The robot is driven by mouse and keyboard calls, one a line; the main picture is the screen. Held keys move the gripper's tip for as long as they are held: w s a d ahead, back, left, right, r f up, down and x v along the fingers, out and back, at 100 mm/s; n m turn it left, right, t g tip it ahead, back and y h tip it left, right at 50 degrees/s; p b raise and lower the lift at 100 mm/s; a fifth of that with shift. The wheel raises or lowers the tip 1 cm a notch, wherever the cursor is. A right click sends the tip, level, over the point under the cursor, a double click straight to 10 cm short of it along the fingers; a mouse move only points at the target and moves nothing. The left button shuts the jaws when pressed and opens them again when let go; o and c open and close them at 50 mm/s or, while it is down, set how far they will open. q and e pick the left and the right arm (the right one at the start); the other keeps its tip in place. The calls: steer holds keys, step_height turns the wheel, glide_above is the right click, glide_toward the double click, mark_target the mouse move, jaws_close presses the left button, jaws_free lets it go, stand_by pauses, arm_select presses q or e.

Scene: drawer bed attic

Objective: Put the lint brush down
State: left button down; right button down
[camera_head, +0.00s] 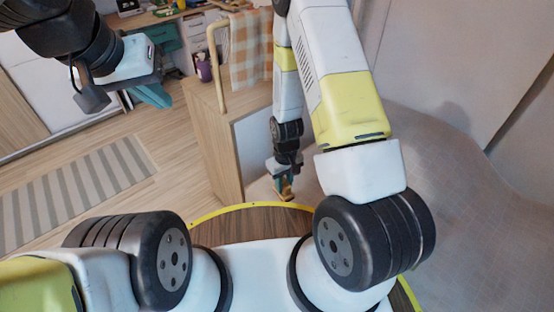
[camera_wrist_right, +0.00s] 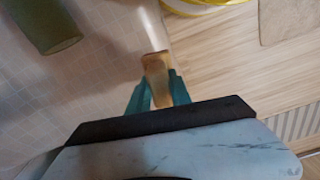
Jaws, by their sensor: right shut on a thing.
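The lint brush (camera_wrist_right: 157,68) is between the teal fingers of my right gripper (camera_wrist_right: 158,92) in the right wrist view. Its tan wooden part points away from the gripper, and a paler blurred part extends toward the top. In the head view, my right gripper (camera_head: 285,186) hangs low at the centre, with a small tan bit of the brush (camera_head: 287,196) showing at its tip. It is beside the pale grid-patterned bedding. My left gripper (camera_head: 154,93) is at upper left over the floor, its teal fingers partly hidden and their gap unclear.
A wooden cabinet (camera_head: 216,135) stands left of my right gripper, with a wooden rail and checked cloth (camera_head: 250,50). Grid-patterned bedding (camera_head: 455,160) fills the right. A green cylinder-like thing (camera_wrist_right: 42,22) lies on it. A striped rug (camera_head: 75,188) lies on the floor at left.

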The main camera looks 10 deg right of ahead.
mark_target(283, 197)
steer(key=shift+n, duration=0.9)
steer(key=s+f, duration=0.2)
steer(key=f, duration=0.1)
steer(key=s+f, duration=0.1)
steer(key=shift+s+a+f, duration=0.25)
steer(key=shift+a, duration=0.05)
steer(key=shift+w+f, duration=0.2)
steer(key=w, duration=0.5)
steer(key=w+d+f, duration=0.1)
steer(key=w, duration=0.4)
steer(key=w+d, duration=0.1)
steer(key=w, duration=0.4)
steer(key=shift+f, duration=1.95)
steer(key=shift+f, duration=0.15)
steer(key=c, duration=1.2)
jaws_free()
steer(key=shift+o, duration=0.2)
